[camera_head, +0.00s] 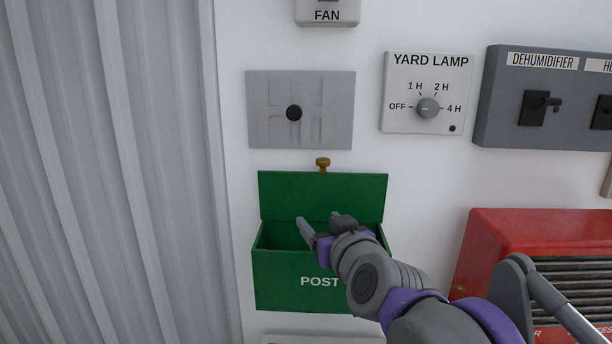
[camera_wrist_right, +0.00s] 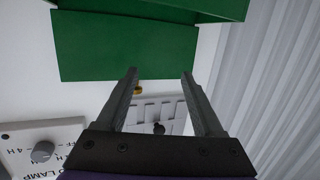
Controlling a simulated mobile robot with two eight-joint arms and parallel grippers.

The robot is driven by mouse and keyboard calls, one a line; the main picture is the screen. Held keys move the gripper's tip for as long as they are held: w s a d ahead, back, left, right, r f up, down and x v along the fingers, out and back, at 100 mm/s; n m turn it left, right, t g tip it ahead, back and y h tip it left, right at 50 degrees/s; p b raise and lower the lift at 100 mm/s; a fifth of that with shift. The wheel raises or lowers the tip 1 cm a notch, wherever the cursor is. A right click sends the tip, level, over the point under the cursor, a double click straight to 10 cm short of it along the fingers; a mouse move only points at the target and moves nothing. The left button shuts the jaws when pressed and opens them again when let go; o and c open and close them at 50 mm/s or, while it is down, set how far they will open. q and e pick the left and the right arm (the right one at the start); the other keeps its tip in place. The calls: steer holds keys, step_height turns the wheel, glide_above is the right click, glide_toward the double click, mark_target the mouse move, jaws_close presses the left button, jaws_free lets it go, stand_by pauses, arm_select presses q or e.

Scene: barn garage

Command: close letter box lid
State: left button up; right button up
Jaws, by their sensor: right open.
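The green letter box (camera_head: 285,285), marked POST, is on the white wall. Its green lid (camera_head: 322,192) stands up at the back and the dark inside of the box shows. My right gripper (camera_head: 318,220) is open and empty, in front of the lid's lower part and over the box opening in the head view. The arm hides the box's right part. In the right wrist view, which is upside down, the fingertips (camera_wrist_right: 160,73) overlap the edge of the lid (camera_wrist_right: 120,48), with the box (camera_wrist_right: 215,8) beyond. I cannot tell if they touch the lid. My left gripper is out of view.
A brass knob (camera_head: 322,163) sits just above the lid. A grey plate (camera_head: 270,110) with a black knob and the yard lamp dial panel (camera_head: 428,92) are higher up. A red heater (camera_head: 500,228) stands at right. Corrugated metal (camera_head: 110,170) fills the left.

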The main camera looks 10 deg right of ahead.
steer(key=m+t+h, duration=0.1)
steer(key=t+h, duration=0.1)
glide_toward(325, 164)
steer(key=w, duration=0.3)
steer(key=w+p, duration=0.1)
steer(key=w, duration=0.5)
steer(key=shift+w+d+r, duration=0.15)
steer(key=shift+w+d, duration=0.05)
steer(key=shift+d, duration=0.1)
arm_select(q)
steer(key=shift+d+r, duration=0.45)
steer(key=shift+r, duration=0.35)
arm_select(e)
jaws_close()
